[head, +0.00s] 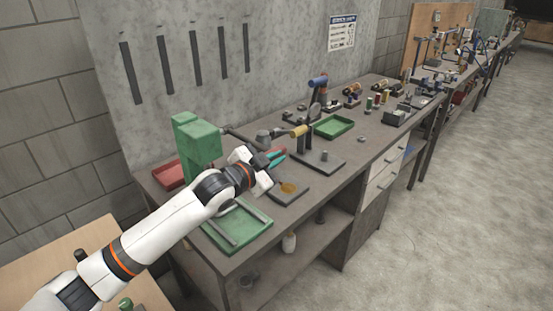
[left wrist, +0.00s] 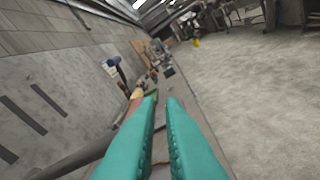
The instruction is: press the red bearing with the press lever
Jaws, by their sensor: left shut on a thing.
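The green press (head: 197,142) stands at the near end of the bench. Its dark lever (head: 240,138) reaches out to the right as far as my left gripper (head: 275,157). A sliver of red shows at the teal fingers. My left gripper is shut on the lever, though the fingers mostly hide the grip. In the left wrist view the teal fingers (left wrist: 162,110) fill the lower middle, and the dark lever rod (left wrist: 75,160) runs in from the lower left to the left finger. I cannot make out the red bearing. My right gripper is not in view.
A green tray (head: 263,231) lies at the bench's near end, a red tray (head: 166,174) beside the press. A dark plate with an orange disc (head: 288,188) lies below the gripper. A second press with a yellow handle (head: 300,131) and another green tray (head: 348,122) stand farther along.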

